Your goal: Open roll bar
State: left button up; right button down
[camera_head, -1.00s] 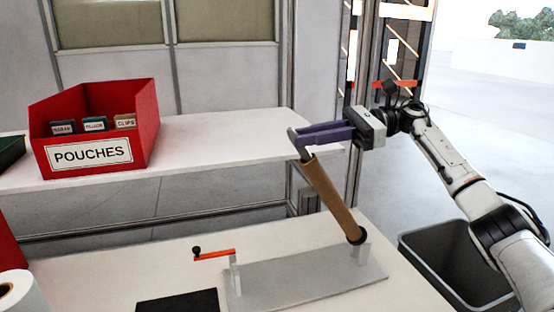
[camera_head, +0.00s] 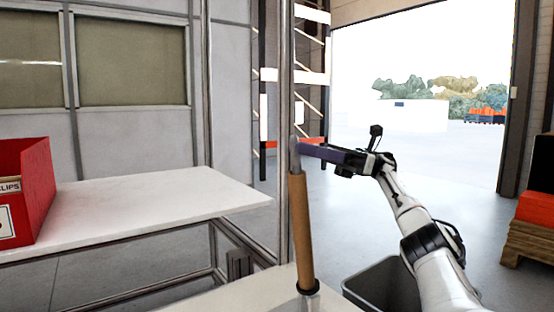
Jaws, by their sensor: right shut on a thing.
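The roll bar (camera_head: 296,150) has a grey tip and carries a brown tube (camera_head: 300,230). It stands almost upright, its lower end at a dark ring just above the front table. My right gripper (camera_head: 305,149), with purple fingers, reaches in from the right and is shut on the bar's grey upper end. The fingertips are partly hidden at the bar. The base plate of the bar is mostly below the picture edge. My left gripper is not in view.
The front table (camera_head: 245,300) shows only at the bottom edge. A white shelf table (camera_head: 150,205) with a red box (camera_head: 30,195) is at the left. A grey bin (camera_head: 385,285) stands on the floor beneath my right arm. A metal post rises behind the bar.

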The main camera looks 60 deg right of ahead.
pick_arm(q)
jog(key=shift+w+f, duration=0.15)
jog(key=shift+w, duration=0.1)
pick_arm(e)
jog(key=shift+s+d, duration=0.35)
jog(key=shift+d, duration=0.4)
jog(key=c, duration=1.6)
grip_release()
jog(key=shift+c, duration=0.2)
